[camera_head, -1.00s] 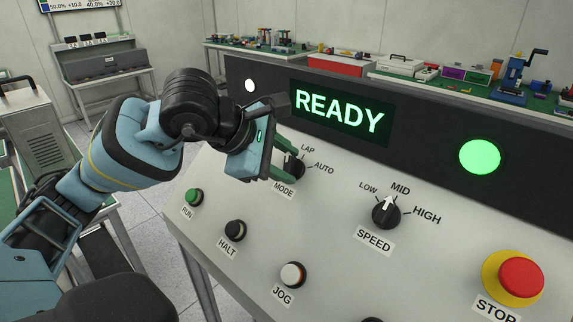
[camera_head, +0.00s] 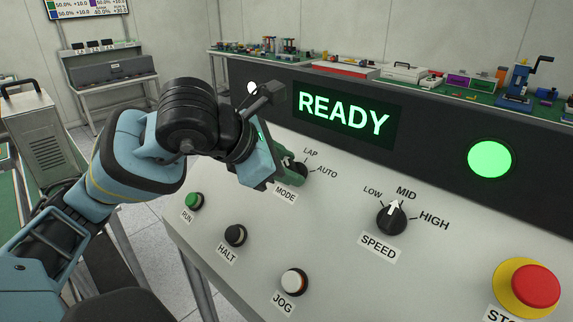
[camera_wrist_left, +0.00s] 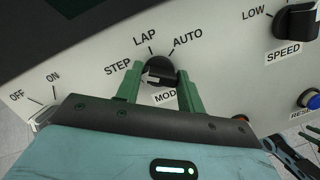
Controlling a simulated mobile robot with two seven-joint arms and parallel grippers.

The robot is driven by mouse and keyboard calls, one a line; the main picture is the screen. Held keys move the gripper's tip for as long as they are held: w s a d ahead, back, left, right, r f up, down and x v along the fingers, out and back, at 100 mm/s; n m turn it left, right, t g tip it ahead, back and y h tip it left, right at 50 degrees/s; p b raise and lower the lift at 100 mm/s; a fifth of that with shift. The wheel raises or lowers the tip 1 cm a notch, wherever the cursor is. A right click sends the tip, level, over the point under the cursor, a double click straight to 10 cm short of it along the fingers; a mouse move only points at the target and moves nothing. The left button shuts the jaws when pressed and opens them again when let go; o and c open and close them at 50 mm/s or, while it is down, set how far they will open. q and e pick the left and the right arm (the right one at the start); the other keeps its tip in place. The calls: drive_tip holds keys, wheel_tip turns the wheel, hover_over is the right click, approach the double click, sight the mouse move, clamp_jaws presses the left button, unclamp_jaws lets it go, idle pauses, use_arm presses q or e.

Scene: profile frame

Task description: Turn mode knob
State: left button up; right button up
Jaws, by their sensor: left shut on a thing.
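The mode knob (camera_head: 301,171) is a black rotary knob on the sloping panel, above its MODE label. In the wrist view the knob (camera_wrist_left: 159,70) sits between the two green fingers of my left gripper (camera_wrist_left: 160,82), with STEP, LAP and AUTO marked around it. My left gripper (camera_head: 291,170) is shut on the knob, one finger on each side. The fingers and gripper body hide part of the knob and STEP in the head view. I cannot tell clearly which mark its pointer faces.
The green READY display (camera_head: 343,114) is above the knob. The speed knob (camera_head: 391,217) points to MID on the right. RUN (camera_head: 194,201), HALT (camera_head: 235,235) and JOG (camera_head: 294,282) buttons lie below. A red stop button (camera_head: 535,286) is at lower right.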

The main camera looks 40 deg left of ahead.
use_arm(q)
drive_tip(key=o, duration=1)
drive_tip(key=v, duration=0.8)
drive_tip(key=shift+f, duration=0.1)
